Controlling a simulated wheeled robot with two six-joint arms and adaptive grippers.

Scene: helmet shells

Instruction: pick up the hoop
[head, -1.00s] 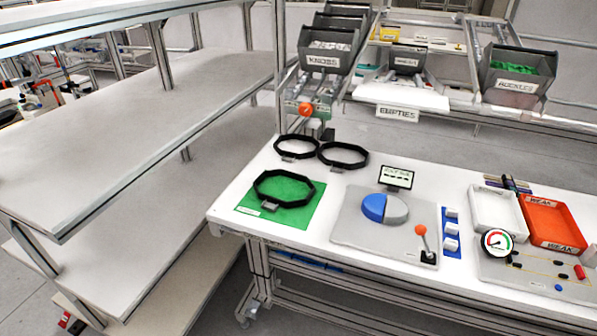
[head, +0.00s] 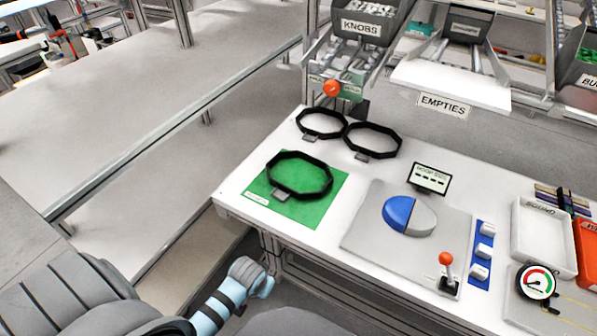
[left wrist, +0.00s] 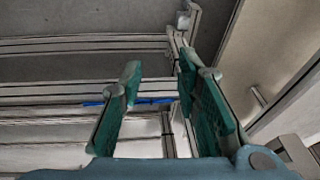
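A black octagonal hoop (head: 272,189) lies on a green mat (head: 318,213) on the white table, its grey tab toward the near side. Two more black hoops lie behind it, one at the left (head: 303,128) and one at the right (head: 392,152). In the head view my left arm comes in at the bottom left; its gripper is not clearly visible there. In the left wrist view my left gripper (left wrist: 158,95) is open and empty, its teal fingers apart, with the metal table frame beyond. My right gripper is in neither view.
A grey board with a blue and white disc (head: 410,215) and a red-knobbed lever (head: 446,262) is right of the mat. A small sign (head: 431,178) stands behind it. Trays (head: 541,240) and a gauge (head: 537,281) are farther right.

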